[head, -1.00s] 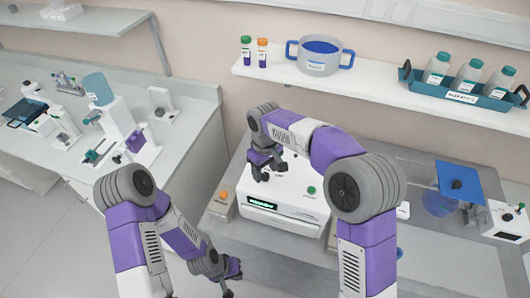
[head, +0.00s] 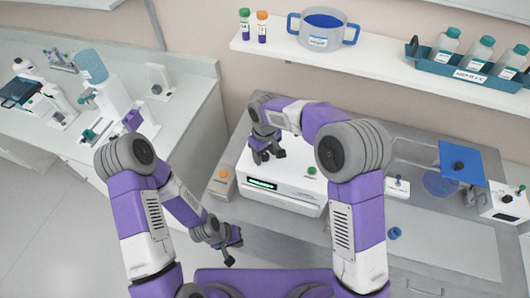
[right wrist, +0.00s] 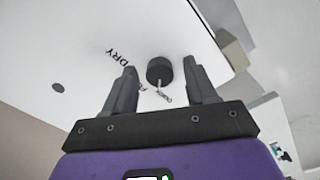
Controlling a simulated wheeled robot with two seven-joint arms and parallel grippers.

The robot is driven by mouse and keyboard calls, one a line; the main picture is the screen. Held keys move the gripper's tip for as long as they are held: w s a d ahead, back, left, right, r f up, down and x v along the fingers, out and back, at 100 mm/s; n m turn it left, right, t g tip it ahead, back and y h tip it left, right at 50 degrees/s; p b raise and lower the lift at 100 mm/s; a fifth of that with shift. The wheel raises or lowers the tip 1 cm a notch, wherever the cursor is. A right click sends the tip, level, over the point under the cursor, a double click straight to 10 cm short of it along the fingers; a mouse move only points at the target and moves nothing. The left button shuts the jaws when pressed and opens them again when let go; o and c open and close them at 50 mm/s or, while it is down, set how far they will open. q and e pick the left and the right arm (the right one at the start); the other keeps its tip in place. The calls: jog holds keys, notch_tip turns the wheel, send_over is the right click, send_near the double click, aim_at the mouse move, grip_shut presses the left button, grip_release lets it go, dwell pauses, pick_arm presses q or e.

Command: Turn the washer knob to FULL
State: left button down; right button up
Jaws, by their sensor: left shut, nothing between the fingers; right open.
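The washer (head: 285,182) is a white box with a lit green display, on the grey bench in the head view. Its black knob (right wrist: 159,70) shows in the right wrist view, with a white pointer mark at its lower edge, towards the QUICK label. DRY is printed to the left; another label is partly hidden by a finger. My right gripper (head: 266,155) is over the washer's top; in the right wrist view its open fingers (right wrist: 160,76) stand either side of the knob, with gaps. My left gripper (head: 232,243) is shut and empty, low in front of the bench.
An orange-topped button box (head: 222,182) stands left of the washer. A green button (head: 311,170) is on the washer's right. A shelf (head: 385,72) above holds a blue-rimmed pot (head: 323,30) and a bottle rack (head: 465,70). A blue plate (head: 462,162) is at the right.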

jog(key=c, duration=1.1)
jog(key=shift+o, duration=0.2)
jog(key=shift+m, duration=0.4)
jog(key=m+b, duration=0.1)
jog(key=m, duration=0.1)
jog(key=shift+m, duration=0.4)
jog(key=shift+m+b, duration=0.35)
jog(key=shift+m, duration=2.25)
jog(key=o, duration=1.1)
jog(key=shift+c, duration=0.2)
